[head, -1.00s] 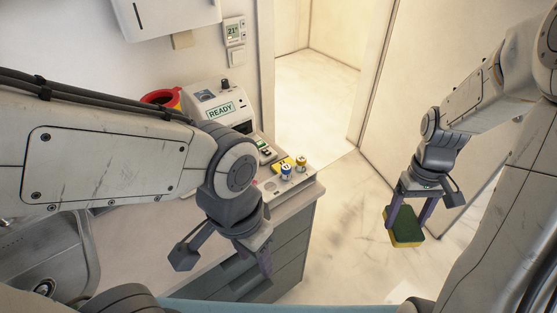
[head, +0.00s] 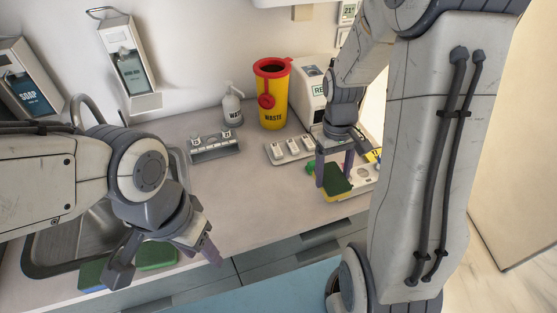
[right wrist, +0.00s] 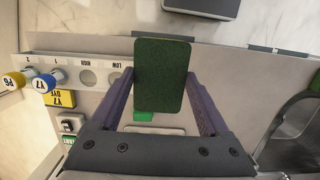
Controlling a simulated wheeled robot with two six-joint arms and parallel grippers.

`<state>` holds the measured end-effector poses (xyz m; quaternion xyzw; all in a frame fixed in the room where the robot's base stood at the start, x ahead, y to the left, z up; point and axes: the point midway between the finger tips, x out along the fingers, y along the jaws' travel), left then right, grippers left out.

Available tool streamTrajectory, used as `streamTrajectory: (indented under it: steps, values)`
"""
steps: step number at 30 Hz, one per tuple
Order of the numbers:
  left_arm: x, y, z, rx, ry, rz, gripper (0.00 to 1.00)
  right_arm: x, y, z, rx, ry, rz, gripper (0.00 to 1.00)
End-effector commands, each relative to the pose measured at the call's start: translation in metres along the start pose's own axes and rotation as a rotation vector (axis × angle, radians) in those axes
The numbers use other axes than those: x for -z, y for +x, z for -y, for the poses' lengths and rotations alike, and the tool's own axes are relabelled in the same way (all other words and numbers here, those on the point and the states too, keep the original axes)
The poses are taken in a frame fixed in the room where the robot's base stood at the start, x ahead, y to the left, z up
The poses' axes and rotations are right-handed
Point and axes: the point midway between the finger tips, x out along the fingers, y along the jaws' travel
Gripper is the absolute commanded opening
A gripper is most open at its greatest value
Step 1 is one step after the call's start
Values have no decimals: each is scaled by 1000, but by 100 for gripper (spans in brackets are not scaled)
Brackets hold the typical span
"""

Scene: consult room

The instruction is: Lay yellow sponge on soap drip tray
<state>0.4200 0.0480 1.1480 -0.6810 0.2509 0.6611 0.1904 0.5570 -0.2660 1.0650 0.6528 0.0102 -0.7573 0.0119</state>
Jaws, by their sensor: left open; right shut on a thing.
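My right gripper (head: 335,170) is shut on the yellow sponge (head: 337,184), whose dark green upper face shows with a thin yellow edge below. In the right wrist view the sponge (right wrist: 163,75) is between the fingers, green face to the camera. It is above the right end of the counter. A wall dispenser labelled SOAP (head: 27,86) is at the far left. A second dispenser (head: 128,65) has a tray-like ledge (head: 146,103) under it; I cannot tell which has the soap drip tray. My left gripper (head: 166,258) is open near the sink's front edge.
Green sponges or pads (head: 155,256) lie by the sink (head: 45,240), around my left gripper. A red-topped yellow waste bin (head: 271,95), a white bottle (head: 232,104) and small holders (head: 214,146) stand along the back. The middle counter (head: 240,195) is clear.

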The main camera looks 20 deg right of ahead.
Motion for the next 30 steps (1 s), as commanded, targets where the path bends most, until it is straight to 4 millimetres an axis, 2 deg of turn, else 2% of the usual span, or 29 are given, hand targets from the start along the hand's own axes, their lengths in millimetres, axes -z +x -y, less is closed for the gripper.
streamTrajectory:
  steps: [6, 12, 17, 25, 30]
  values:
    - [1, -17, -1, 0, -1, 0, 50, 46, 22, 26, 1, -5, 7, 28]
    - [2, -27, -2, 0, -1, 0, 50, 82, 39, 45, 0, -4, 4, 28]
    - [2, -30, -2, 0, -2, 0, 50, 94, 47, 52, 0, -2, 3, 28]
    - [2, -43, -3, 0, -1, 0, 50, 99, 79, 53, 0, -3, 5, 28]
    - [2, -44, -3, 0, -1, 0, 50, 101, 87, 53, 0, -3, 1, 28]
